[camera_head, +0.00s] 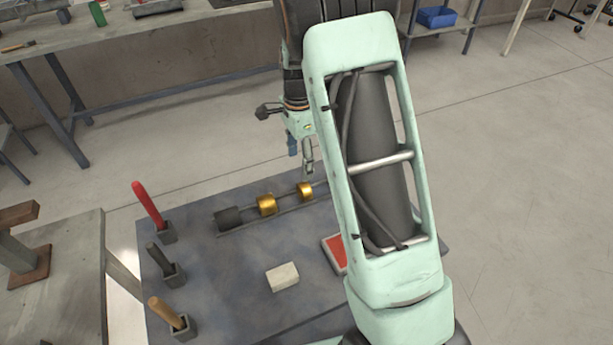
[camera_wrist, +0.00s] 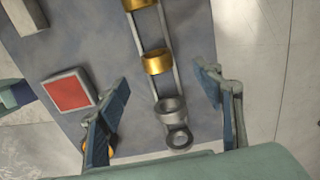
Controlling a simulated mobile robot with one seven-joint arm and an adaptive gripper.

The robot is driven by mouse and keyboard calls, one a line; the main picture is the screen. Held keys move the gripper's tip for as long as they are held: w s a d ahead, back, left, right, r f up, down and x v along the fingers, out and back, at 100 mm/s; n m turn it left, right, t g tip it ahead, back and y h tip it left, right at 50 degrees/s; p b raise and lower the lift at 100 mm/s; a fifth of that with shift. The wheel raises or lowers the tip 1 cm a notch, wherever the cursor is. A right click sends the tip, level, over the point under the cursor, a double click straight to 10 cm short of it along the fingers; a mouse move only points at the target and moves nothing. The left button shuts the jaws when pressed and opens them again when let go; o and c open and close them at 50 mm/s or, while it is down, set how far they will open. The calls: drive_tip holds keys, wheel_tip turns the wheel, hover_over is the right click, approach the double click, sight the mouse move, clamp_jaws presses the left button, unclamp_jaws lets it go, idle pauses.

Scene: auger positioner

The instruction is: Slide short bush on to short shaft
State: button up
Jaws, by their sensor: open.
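A rail rack (camera_head: 285,207) on the dark table holds a row of ring-like parts. Two are gold bushes, one in the middle (camera_head: 266,205) and one to its right (camera_head: 305,191); they also show in the wrist view (camera_wrist: 157,62). Nearer my gripper in that view are a grey ring (camera_wrist: 170,108) and a smaller grey ring (camera_wrist: 179,137). I cannot tell which part is the short bush or which is the short shaft. My gripper (camera_wrist: 161,76) is open and empty above the rack, its fingers on either side of it. In the head view my gripper (camera_head: 301,158) is beyond the rack.
A dark cylinder (camera_head: 228,218) sits at the rack's left end. A red framed plate (camera_wrist: 68,93) and a beige block (camera_head: 282,277) lie on the table. Red (camera_head: 149,204), black (camera_head: 162,258) and wooden (camera_head: 166,313) handles stand in holders. A gold piece (camera_wrist: 111,150) shows behind my left finger.

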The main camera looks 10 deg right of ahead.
sight(304, 185)
drive_tip(key=f, duration=0.5)
drive_tip(key=shift+s, duration=0.2)
drive_tip(key=f, duration=0.2)
drive_tip(key=d+f, duration=0.1)
drive_tip(key=f, duration=0.1)
drive_tip(key=shift+s+f, duration=0.15)
drive_tip(key=shift+f, duration=0.6)
drive_tip(key=c, duration=1.5)
